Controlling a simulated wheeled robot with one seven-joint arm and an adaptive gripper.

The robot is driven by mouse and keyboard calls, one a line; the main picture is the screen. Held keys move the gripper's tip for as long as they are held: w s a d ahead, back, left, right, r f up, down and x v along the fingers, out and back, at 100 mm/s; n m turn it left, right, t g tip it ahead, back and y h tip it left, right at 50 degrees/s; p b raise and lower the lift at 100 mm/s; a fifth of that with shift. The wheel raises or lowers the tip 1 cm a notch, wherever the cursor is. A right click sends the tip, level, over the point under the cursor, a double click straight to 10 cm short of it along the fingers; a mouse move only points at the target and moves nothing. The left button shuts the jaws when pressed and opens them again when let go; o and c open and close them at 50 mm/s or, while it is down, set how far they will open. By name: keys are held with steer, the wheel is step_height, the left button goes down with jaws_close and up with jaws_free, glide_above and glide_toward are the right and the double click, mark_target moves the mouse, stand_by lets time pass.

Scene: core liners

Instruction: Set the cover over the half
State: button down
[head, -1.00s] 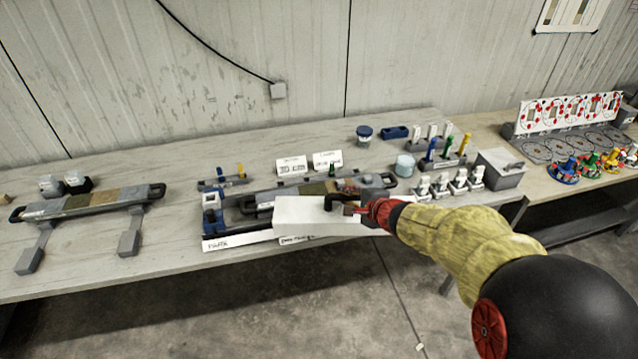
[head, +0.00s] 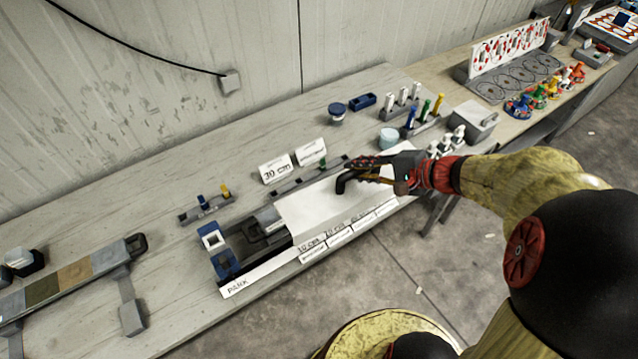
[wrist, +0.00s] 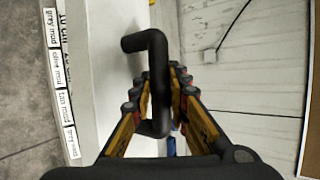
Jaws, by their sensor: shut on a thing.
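The white cover (head: 310,208) with its bent black handle (head: 345,180) extends over the front rig on the bench. My gripper (head: 372,172) is shut on the handle; in the wrist view the fingers (wrist: 158,88) lie on both sides of the handle (wrist: 158,60). The cover hides most of what is beneath it, and I cannot tell whether it rests or hovers. A core half (head: 75,270) with grey, tan and olive sections lies uncovered on supports at the left. A dark end of the front rig (head: 262,228) shows left of the cover.
A PARK label (head: 238,287) and several depth labels (head: 340,235) line the bench's front edge. Coloured tubes (head: 425,115) and a grey box (head: 474,120) stand right.

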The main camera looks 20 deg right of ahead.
steer(key=shift+s+a, duration=0.3)
steer(key=shift+a, duration=0.2)
steer(key=shift+a+n+g, duration=0.3)
steer(key=w+a+f+b, duration=0.1)
steer(key=w+a+f, duration=0.2)
steer(key=w+f, duration=0.9)
steer(key=shift+w+a+f+y+b, duration=0.3)
steer(key=shift+w+a, duration=0.05)
steer(key=shift+w, duration=0.2)
steer(key=shift+f+b, duration=0.3)
steer(key=shift+b, duration=0.15)
steer(key=shift+f+b, duration=0.35)
steer(key=shift+b, duration=0.15)
steer(key=c, duration=1.8)
jaws_free()
